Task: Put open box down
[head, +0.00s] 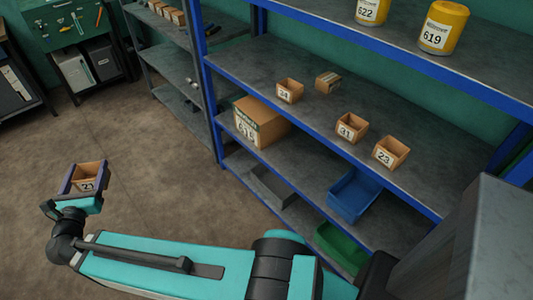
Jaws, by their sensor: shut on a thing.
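The open box (87,183) is a small brown box labelled 21, its open top facing up. My gripper (82,189) is shut on it at the lower left of the head view, with a dark finger on each side. The box is held in the air over the brown floor, well left of the blue shelf. The lower part of the box is partly hidden by the gripper. Similar open boxes labelled 34 (289,91), 31 (351,128) and 23 (390,154) stand on the shelf's middle board (310,120).
A brown box (328,82) lies behind box 34. A larger carton (262,122) and grey, blue (353,195) and green bins stand lower. Yellow cans (443,27) stand on the upper board. Middle board space is free between boxes 34 and 31. A grey rack (185,65) stands behind.

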